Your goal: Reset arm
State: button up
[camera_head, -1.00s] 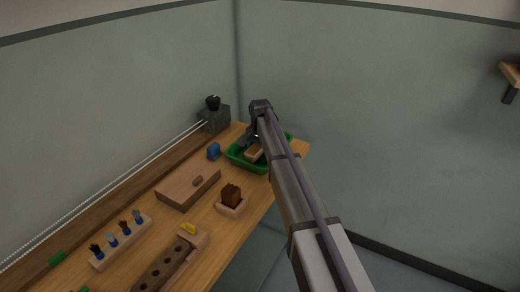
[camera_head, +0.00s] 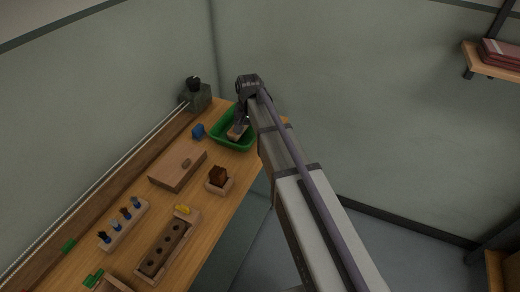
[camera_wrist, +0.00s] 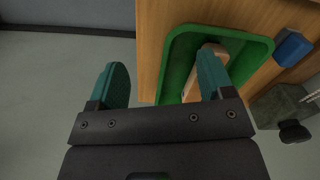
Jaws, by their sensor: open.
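The tray also shows in the wrist view (camera_wrist: 174,62), below and beyond the right finger. A light wooden piece (camera_wrist: 191,87) lies in the tray, partly covered by that finger. It also shows in the head view (camera_head: 236,134).
The bench (camera_head: 214,212) holds a wooden block (camera_head: 176,168), a small box with a dark brown piece (camera_head: 218,176), a drilled holder (camera_head: 163,250) and a rack of tufts (camera_head: 122,226). A blue object (camera_head: 198,131) and a grey device (camera_head: 197,98) stand near the tray. Floor space right of the bench is clear.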

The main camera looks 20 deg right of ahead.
jog(key=s+n, duration=0.4)
jog(key=s, duration=1.7)
jog(key=shift+s+n, duration=0.3)
jog(key=shift+s, duration=0.1)
